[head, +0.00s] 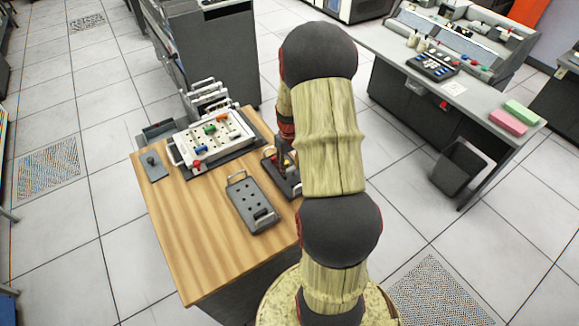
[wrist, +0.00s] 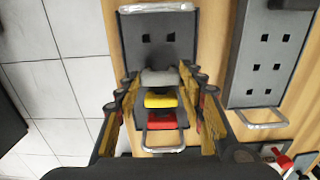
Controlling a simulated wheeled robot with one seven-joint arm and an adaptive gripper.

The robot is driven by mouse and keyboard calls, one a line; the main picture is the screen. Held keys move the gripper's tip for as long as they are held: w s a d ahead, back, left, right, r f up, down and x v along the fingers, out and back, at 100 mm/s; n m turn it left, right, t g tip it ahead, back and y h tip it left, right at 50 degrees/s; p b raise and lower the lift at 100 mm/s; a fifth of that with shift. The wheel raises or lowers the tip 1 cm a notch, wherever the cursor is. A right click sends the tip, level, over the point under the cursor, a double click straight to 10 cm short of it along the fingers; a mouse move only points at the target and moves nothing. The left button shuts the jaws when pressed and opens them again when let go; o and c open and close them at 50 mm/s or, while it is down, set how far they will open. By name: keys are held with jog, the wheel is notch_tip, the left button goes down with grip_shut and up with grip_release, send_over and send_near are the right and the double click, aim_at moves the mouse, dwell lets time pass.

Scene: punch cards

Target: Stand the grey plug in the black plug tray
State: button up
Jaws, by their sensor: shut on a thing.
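The black plug tray (wrist: 133,30) lies below my gripper (wrist: 159,78) in the wrist view, with a pale handle at each end. Two empty square holes show in its far part. The grey plug (wrist: 160,78) is between my fingertips, which are shut on it, over the middle of the tray. I cannot tell if its foot is in a hole. A yellow plug (wrist: 160,100) and a red plug (wrist: 162,119) stand in line with it, nearer the close handle. In the head view the tray (head: 292,190) is partly hidden by my arm.
A grey tray (head: 246,199) with several holes lies beside the black tray. A white board (head: 190,150) with coloured plugs sits behind it on the wooden table (head: 190,235). A small grey plate (head: 153,172) lies at the left edge. The table's front left is clear.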

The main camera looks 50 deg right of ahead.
aim_at(290, 169)
jog(key=shift+f+b, duration=0.4)
jog(key=shift+f, duration=0.55)
dwell(1.0)
jog(key=o, duration=1)
notch_tip(290, 169, up, 12)
jog(key=shift+r, duration=0.1)
dwell(0.6)
